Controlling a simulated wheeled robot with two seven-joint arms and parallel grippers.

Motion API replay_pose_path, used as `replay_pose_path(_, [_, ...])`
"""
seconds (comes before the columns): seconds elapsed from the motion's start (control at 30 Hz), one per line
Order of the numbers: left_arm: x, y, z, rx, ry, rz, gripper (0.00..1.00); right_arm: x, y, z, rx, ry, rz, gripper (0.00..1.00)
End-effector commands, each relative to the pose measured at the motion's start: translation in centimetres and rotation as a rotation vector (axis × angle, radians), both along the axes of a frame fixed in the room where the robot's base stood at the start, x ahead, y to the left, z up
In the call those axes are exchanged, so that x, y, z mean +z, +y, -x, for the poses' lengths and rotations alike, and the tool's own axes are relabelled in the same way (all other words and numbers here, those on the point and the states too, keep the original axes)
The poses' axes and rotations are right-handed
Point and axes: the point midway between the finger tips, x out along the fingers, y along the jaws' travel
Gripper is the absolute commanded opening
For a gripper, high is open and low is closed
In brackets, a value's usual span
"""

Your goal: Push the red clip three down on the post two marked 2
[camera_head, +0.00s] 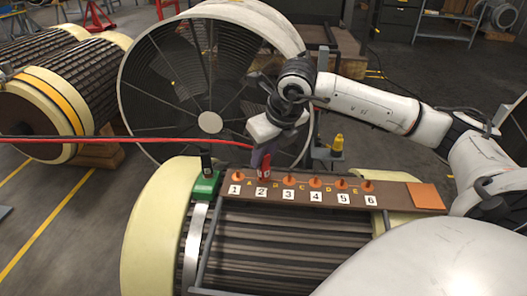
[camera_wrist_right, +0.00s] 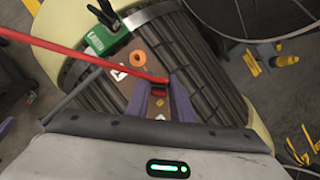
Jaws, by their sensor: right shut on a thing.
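The red clip (camera_head: 265,168) is upright over the place marked 2 (camera_head: 262,191) on the brown board (camera_head: 398,193). My right gripper (camera_head: 262,155) points down and is shut on the clip's upper part. In the right wrist view the red clip (camera_wrist_right: 158,80) shows between the two purple fingers (camera_wrist_right: 160,92), with the red lead running off to the left. The clip and fingers hide post two, so I cannot tell how far the clip is down on it. My left gripper is not in view.
Other orange posts, such as the one marked 1 (camera_head: 238,177), stand along the board. A green clamp (camera_head: 206,185) with a black handle is at its left end. The red lead (camera_head: 110,139) crosses from the left. A large fan (camera_head: 209,122) stands close behind.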

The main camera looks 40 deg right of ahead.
Motion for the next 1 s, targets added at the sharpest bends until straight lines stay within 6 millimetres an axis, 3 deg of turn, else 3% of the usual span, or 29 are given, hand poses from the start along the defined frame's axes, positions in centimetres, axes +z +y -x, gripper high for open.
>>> replay_pose_path(0.03, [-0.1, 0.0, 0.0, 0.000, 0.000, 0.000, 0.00, -0.1, 0.0, 0.0, 0.000, -0.001, 0.000, 0.22])
replay_pose_path(0.17, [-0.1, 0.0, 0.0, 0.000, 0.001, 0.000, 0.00, 0.0, 0.0, 0.0, 0.000, -0.001, 0.000, 0.43])
replay_pose_path(0.53, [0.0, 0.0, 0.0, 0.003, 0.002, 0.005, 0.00, 0.0, 0.0, 0.0, 0.000, 0.001, 0.000, 0.43])
replay_pose_path(0.8, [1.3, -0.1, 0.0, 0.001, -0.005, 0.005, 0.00, 4.8, 0.2, 1.8, 0.000, -0.004, 0.003, 0.43])
replay_pose_path(1.0, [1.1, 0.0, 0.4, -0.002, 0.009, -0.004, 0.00, 8.1, 0.3, 3.2, 0.001, -0.004, 0.002, 0.43])
